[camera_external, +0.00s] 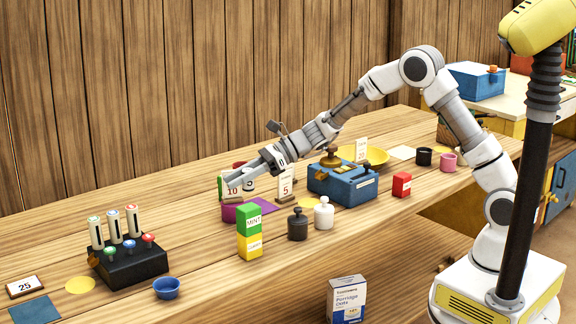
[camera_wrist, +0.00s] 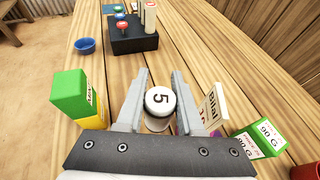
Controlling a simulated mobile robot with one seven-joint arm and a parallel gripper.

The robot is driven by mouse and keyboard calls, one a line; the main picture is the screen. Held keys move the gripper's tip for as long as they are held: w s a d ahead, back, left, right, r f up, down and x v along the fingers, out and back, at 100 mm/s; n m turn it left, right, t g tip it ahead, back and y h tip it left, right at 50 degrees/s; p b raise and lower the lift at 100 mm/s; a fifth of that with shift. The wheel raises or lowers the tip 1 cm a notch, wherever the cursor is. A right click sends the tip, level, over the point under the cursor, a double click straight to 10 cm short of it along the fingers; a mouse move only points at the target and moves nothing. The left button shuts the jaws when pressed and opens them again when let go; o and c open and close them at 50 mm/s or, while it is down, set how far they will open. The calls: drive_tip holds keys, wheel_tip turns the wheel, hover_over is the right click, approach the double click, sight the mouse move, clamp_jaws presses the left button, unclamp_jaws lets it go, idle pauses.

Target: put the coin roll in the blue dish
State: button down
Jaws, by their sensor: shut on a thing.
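In the external view my gripper (camera_external: 242,177) is over the counter near the number cards, and the white roll (camera_external: 249,184) shows partly beside the fingers. The blue dish (camera_external: 166,288) stands on the counter at the front left, apart from my gripper, and looks empty. It also shows at the upper left of the wrist view (camera_wrist: 85,46).
A black stand (camera_external: 133,269) with upright white rolls and coloured knobs is beside the dish. A green and yellow box (camera_external: 249,234), dark weight (camera_external: 297,226) and white weight (camera_external: 323,214) stand near the front edge. Counter between box and dish is clear.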

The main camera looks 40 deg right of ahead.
drive_tip(key=s+a, duration=0.3)
drive_tip(key=a, duration=1)
drive_tip(key=b, duration=0.4)
hover_over(155, 285)
wheel_tip(155, 285, down, 6)
drive_tip(key=shift+s+a+f, duration=0.1)
drive_tip(key=shift+s+f, duration=0.05)
drive_tip(key=shift+s+a+f, duration=0.15)
drive_tip(key=shift+a+f, duration=0.15)
drive_tip(key=shift+f+t+b, duration=0.35)
drive_tip(key=shift+f+t, duration=0.05)
drive_tip(key=shift+f, duration=1.4)
drive_tip(key=shift+f, duration=0.2)
drive_tip(key=c, duration=0.5)
unclamp_jaws()
drive_tip(key=shift+c, duration=0.2)
drive_tip(key=shift+r, duration=0.1)
